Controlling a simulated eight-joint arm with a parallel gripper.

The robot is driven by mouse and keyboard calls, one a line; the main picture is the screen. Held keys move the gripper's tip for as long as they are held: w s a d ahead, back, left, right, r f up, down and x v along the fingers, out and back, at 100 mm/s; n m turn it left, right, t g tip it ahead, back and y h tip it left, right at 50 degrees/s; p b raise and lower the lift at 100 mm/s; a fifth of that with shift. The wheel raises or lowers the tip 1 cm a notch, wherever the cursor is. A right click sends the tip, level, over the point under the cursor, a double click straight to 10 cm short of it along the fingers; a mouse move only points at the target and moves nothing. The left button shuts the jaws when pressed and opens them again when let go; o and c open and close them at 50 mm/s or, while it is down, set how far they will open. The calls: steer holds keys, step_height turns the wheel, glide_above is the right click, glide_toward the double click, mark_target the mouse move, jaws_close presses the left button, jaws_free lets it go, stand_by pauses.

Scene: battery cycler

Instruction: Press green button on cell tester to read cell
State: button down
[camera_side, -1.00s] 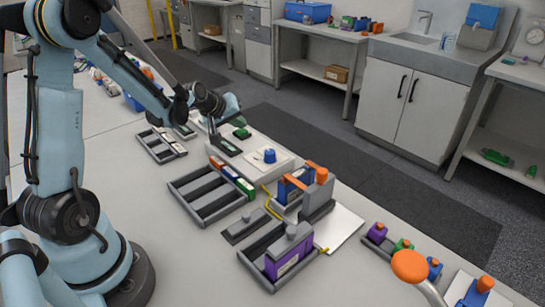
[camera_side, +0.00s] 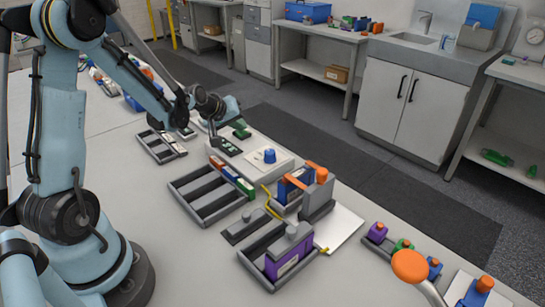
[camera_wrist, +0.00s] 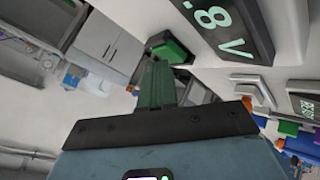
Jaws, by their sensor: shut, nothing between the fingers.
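The cell tester is a pale box (camera_side: 256,165) near the middle of the bench in the side view. It has a dark display (camera_side: 227,146), which fills the top right of the wrist view (camera_wrist: 225,28) and shows ".8 V" in pale green digits. The green button (camera_side: 242,134) is beside the display, and in the wrist view it is a green block (camera_wrist: 172,45). My gripper (camera_wrist: 157,68) is shut and empty, its dark green fingers pointing at the button. The tips overlap the button's near edge; I cannot tell whether they touch it.
A blue knob (camera_side: 269,156) stands on the tester box. An empty slotted rack (camera_side: 205,200) and a tray with a purple cell (camera_side: 288,263) lie nearer on the bench. An orange-topped fixture (camera_side: 318,190) stands to the right. A second display (camera_wrist: 305,105) shows in the wrist view.

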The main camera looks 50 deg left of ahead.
mark_target(239, 133)
steer(key=shift+r, duration=0.9)
steer(key=shift+r, duration=2.5)
